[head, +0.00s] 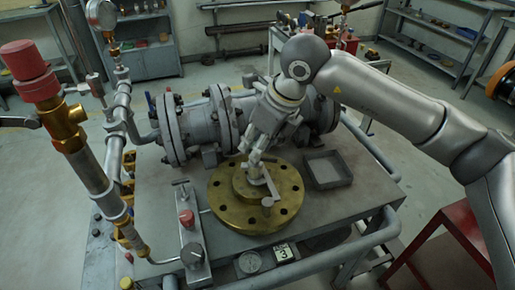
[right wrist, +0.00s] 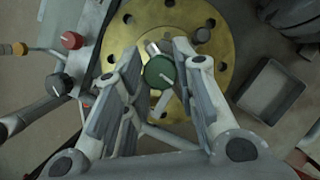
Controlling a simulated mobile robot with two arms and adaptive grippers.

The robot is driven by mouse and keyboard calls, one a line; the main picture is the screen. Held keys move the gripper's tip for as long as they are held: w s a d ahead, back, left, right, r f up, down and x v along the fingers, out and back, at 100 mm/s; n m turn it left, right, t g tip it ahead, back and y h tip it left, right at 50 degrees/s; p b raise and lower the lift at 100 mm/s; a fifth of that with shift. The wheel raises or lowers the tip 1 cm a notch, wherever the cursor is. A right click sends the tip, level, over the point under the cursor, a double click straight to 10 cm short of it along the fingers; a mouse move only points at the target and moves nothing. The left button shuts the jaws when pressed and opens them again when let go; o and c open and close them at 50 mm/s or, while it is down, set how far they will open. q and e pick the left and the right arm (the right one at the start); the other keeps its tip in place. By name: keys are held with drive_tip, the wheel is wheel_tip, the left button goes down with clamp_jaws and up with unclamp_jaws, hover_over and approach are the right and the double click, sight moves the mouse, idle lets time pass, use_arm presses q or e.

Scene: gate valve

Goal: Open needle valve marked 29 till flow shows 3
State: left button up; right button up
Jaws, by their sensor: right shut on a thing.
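My right gripper (head: 258,162) reaches down over the round brass flange (head: 229,211) on the table. In the right wrist view its two fingers (right wrist: 157,58) are on either side of a round green knob (right wrist: 161,72) with a white line on its face, and they are shut on it. A short metal stem shows beside the knob. The head view mostly hides this knob behind my fingers. No number 29 is readable. A card (head: 283,253) showing 3 stands next to a round dial gauge (head: 250,262) at the table's front. My left gripper is out of view.
A grey block with a red knob (head: 186,218) and a dark knob (head: 192,255) stands left of the flange. An empty square tray (head: 327,169) lies right of it. A large flanged pipe body (head: 205,122) is behind. A red-capped pipe (head: 24,60) rises at left.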

drive_tip(key=o, duration=1)
drive_tip(key=shift+r, duration=0.1)
drive_tip(key=v, duration=1.1)
drive_tip(key=shift+d+r, duration=0.15)
drive_tip(key=shift+r, duration=0.2)
drive_tip(key=shift+s, duration=0.1)
